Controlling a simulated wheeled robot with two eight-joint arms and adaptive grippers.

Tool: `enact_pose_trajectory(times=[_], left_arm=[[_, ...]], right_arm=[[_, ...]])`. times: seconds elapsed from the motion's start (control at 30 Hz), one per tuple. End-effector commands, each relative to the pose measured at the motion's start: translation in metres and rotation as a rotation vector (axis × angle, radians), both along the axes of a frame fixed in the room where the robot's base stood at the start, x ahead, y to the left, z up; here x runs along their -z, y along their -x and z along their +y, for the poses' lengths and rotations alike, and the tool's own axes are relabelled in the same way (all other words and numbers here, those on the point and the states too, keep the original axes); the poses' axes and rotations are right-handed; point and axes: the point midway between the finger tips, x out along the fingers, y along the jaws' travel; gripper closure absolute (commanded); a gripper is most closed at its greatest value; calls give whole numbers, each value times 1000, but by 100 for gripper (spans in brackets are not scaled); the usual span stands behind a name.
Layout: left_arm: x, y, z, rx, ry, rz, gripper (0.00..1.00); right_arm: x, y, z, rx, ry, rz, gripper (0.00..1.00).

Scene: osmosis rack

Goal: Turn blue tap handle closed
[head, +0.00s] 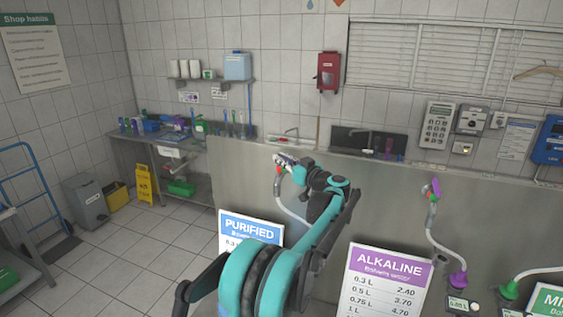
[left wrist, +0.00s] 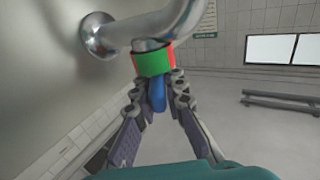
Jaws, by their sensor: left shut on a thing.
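The blue tap handle (left wrist: 157,96) hangs below a metal pipe (left wrist: 160,27) in the left wrist view. A collar, part green and part red (left wrist: 153,62), sits just above the handle. My left gripper (left wrist: 157,88) has its fingers on both sides of the handle and is shut on it. In the head view my left gripper (head: 285,161) is at the leftmost tap on the steel panel, above the Purified sign (head: 250,228). The handle is hidden there by the gripper. My right gripper is in neither view.
A purple-handled tap (head: 433,190) stands to the right, above the Alkaline sign (head: 387,280). The steel panel (head: 385,185) lies close behind the taps. A side bench (head: 150,142) and a yellow floor sign (head: 144,183) are at the left. The tiled floor there is mostly clear.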

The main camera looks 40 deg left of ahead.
Motion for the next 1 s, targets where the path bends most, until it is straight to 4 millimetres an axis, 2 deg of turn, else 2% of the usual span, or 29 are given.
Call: enact_pose_trajectory(times=[0.3, 0.5, 1.0], left_arm=[[-2, -2, -1, -288, 0, 0, 100], [-2, -1, 0, -419, 0, 0, 100], [-1, 0, 0, -554, 0, 0, 100]], right_arm=[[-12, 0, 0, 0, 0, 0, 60], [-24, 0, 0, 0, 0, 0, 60], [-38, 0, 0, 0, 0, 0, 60]])
